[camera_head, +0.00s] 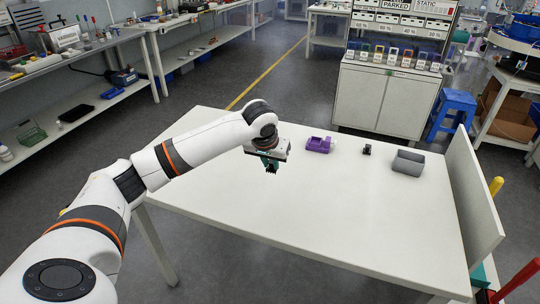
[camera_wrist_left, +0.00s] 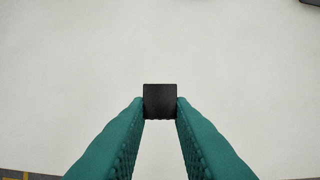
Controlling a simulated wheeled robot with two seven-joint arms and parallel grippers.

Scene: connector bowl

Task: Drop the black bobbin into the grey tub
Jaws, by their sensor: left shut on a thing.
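My left gripper (camera_head: 271,170) is over the left back part of the white table. In the left wrist view its green fingers (camera_wrist_left: 160,108) are shut on a small dark block-like thing, which I take to be the black bobbin (camera_wrist_left: 160,98). Only its square face shows between the fingertips. The grey tub (camera_head: 408,164) sits on the table at the back right, well to the right of the gripper and apart from it. The inside of the tub cannot be made out clearly. My right gripper is not in view.
A purple tape dispenser (camera_head: 319,145) and a small black object (camera_head: 367,150) stand between the gripper and the tub along the back of the white table (camera_head: 330,210). An upright pale panel (camera_head: 474,200) lines the right edge. The table's middle and front are clear.

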